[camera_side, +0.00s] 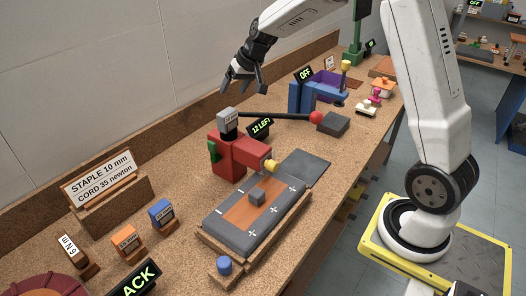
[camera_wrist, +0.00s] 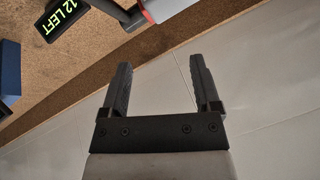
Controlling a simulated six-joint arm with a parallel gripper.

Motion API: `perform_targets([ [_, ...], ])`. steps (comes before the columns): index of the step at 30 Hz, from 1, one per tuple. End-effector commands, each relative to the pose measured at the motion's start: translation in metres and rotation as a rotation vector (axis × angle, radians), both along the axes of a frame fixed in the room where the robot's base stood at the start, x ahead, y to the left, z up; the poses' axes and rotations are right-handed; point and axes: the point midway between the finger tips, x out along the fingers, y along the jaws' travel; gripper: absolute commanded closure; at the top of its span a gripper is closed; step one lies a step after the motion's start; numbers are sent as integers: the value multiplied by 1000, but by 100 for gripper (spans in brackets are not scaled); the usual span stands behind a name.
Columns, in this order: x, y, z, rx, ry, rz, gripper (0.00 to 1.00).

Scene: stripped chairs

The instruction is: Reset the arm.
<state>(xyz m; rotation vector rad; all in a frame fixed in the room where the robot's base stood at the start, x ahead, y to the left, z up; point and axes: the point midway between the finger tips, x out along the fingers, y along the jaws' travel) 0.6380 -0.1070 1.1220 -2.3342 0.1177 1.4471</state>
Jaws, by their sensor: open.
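My gripper (camera_side: 243,82) hangs in the air above the back part of the workbench, over the long black lever and behind the red machine. In the wrist view my gripper (camera_wrist: 158,85) shows two dark fingers standing well apart with nothing between them. The fingers point past the bench's back edge, with grey wall or floor panels behind them. My white arm reaches in from its base at the right.
Below stand a red machine (camera_side: 228,158) with a black lever ending in a red ball (camera_side: 316,118), and a "12 LEFT" display (camera_side: 261,127). A blue fixture (camera_side: 302,97) stands right of the gripper. A grey-and-orange plate (camera_side: 242,217) lies in front.

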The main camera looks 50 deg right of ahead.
Motion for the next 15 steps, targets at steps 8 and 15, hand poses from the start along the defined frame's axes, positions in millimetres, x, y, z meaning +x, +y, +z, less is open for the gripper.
perform_targets([
  [8,-65,45,-27,-89,84,84,20],
  [15,-131,75,-51,-156,150,159,20],
])
